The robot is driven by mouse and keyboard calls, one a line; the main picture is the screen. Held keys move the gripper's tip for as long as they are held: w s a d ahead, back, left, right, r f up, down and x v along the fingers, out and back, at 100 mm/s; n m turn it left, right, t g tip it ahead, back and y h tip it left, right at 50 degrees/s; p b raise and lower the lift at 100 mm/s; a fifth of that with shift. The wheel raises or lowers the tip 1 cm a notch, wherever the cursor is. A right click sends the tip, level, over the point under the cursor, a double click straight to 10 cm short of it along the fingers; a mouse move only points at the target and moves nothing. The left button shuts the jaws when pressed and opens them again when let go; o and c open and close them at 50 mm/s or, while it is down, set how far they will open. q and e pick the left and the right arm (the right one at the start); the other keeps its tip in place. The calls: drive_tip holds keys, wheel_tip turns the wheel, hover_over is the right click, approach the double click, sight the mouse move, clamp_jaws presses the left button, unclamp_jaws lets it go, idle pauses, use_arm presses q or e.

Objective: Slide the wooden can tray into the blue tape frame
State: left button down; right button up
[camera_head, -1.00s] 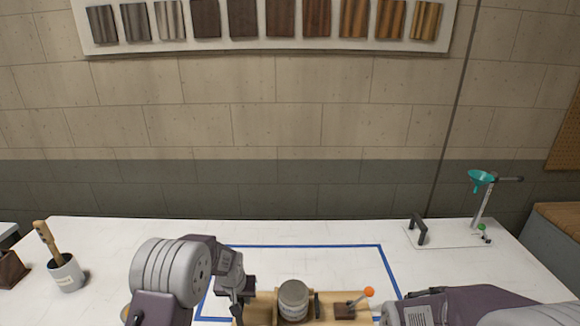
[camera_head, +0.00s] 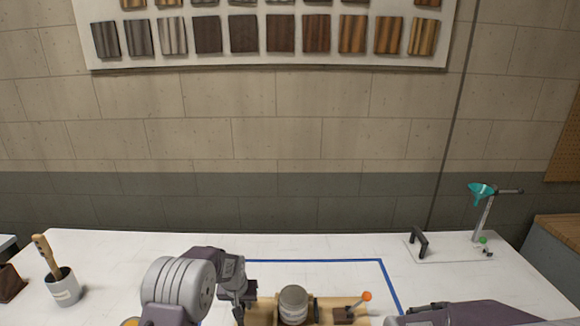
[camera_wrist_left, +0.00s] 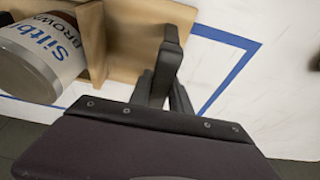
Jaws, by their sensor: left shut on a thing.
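The wooden can tray (camera_head: 331,310) is at the bottom edge of the head view, inside the side lines of the blue tape frame (camera_head: 320,261). Bare table lies between it and the frame's far line; the near side is cut off. A grey can (camera_head: 293,304) stands in the tray; its label shows in the left wrist view (camera_wrist_left: 42,52). My left gripper (camera_head: 240,309) is shut on the tray's left end, and its dark fingers (camera_wrist_left: 168,75) meet the wood in the wrist view. My right gripper (camera_head: 392,320) is by the tray's right end, mostly cut off, its fingers unclear.
An orange-knobbed lever (camera_head: 366,297) rises from the tray's right part. A cup with a brush (camera_head: 64,288) stands at left. A stand with a teal funnel (camera_head: 481,191) and a plate with a black handle (camera_head: 418,242) are at the back right. The table behind the tray is clear.

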use_arm(q)
drive_tip(key=shift+w, duration=2.95)
drive_tip(key=c, duration=1.1)
unclamp_jaws()
